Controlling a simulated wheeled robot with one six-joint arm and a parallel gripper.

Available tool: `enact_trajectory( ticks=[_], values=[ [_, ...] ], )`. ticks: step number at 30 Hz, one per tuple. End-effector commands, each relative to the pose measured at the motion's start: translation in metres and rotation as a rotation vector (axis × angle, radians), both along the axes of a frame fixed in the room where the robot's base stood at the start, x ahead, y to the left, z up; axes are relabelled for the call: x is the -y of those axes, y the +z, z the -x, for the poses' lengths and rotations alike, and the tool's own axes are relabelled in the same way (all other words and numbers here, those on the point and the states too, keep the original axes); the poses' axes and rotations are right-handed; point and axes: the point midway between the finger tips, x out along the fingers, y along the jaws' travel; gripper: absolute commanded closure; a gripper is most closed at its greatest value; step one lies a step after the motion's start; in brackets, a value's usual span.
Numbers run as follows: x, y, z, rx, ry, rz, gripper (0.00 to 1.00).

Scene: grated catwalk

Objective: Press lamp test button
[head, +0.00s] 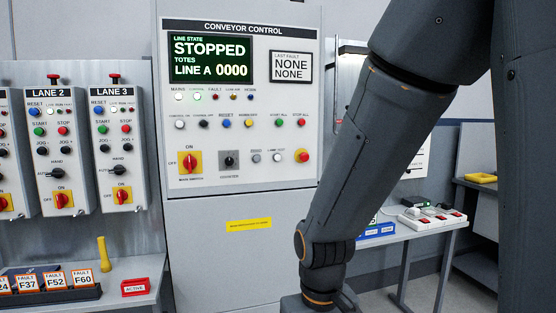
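The grey conveyor control panel (243,110) stands upright at the middle of the head view. A small pale round button (278,157) sits in its bottom row under a tiny label that seems to read lamp test. It lies between a small grey fitting and a red button on yellow. My arm comes down from the upper right, in front of the panel's right edge, and its wrist leaves the picture at the bottom. My gripper is below the frame, so its state is hidden. Nothing touches the button.
The panel display (211,58) reads STOPPED, LINE A 0000. A red and yellow main switch (190,162) sits lower left. Lane boxes (117,150) hang at left. A shelf below holds fault tags (55,278) and a yellow handle (104,254). A side table (425,229) stands right.

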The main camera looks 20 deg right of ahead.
Motion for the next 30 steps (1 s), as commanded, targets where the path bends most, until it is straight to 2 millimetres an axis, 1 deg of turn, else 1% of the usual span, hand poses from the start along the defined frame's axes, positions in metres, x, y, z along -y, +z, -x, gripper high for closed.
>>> enact_trajectory(
  ticks=[1,4,5,30],
  values=[
    [0.0000,0.0000,0.0000,0.000,0.000,0.000,0.81],
    [0.0000,0.0000,0.0000,0.000,0.000,0.000,0.97],
    [0.0000,0.0000,0.0000,0.000,0.000,0.000,1.00],
    [0.0000,0.0000,0.0000,0.000,0.000,0.000,1.00]
  ],
)
